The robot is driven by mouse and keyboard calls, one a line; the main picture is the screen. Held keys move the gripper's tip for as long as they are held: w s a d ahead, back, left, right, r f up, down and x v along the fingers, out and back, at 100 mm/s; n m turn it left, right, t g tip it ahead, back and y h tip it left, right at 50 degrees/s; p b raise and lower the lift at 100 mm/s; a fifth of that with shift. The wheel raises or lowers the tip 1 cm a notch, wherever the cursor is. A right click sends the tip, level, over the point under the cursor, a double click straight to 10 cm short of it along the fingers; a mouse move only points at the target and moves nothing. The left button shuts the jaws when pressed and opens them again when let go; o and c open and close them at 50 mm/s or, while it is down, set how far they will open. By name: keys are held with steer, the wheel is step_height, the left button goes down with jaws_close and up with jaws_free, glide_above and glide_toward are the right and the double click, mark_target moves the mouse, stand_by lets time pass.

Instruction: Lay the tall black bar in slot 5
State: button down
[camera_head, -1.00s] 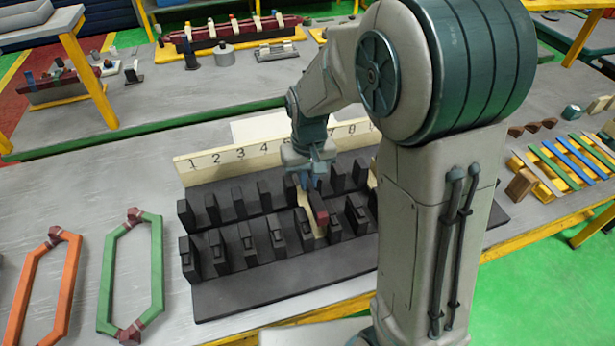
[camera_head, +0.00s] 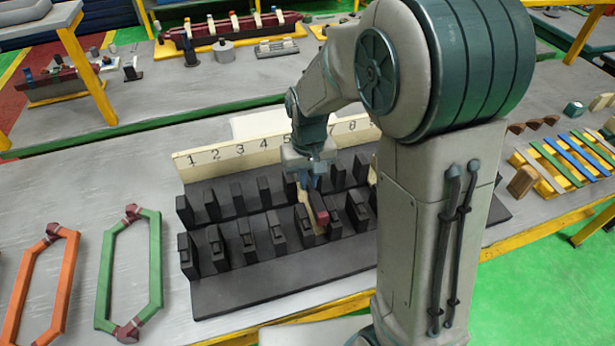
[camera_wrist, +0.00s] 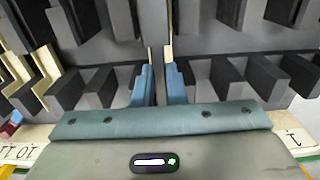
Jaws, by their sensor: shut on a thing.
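My gripper (camera_head: 309,181) is low over the slotted black block, by the middle of its two rows of posts. In the wrist view its two blue fingers (camera_wrist: 159,85) are close together, with a narrow dark piece between them, which I take as the tall black bar (camera_wrist: 159,72). Most of the bar is hidden by the fingers. The black block (camera_head: 275,285) carries a cream numbered board (camera_head: 222,152) behind it. The figure 5 shows just left of my wrist. A cream strip (camera_head: 316,207) runs between posts right under my gripper, with a red piece (camera_head: 322,217) beside it.
An orange frame (camera_head: 36,277) and a green frame (camera_head: 155,262) lie left of the block. Coloured strips (camera_head: 572,151) lie in a yellow rack at right. Posts stand close on both sides of my gripper. The block's front ledge is clear.

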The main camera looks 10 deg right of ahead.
steer(key=shift+f+b, duration=2.25)
steer(key=shift+f, duration=0.65)
steer(key=shift+f+b, duration=0.4)
steer(key=shift+f, duration=0.1)
steer(key=c, duration=1.4)
jaws_free()
steer(key=shift+r, duration=0.25)
steer(key=shift+r+p, duration=0.6)
steer(key=shift+p, duration=0.05)
steer(key=shift+r+p, duration=2.7)
steer(key=shift+r, duration=1)
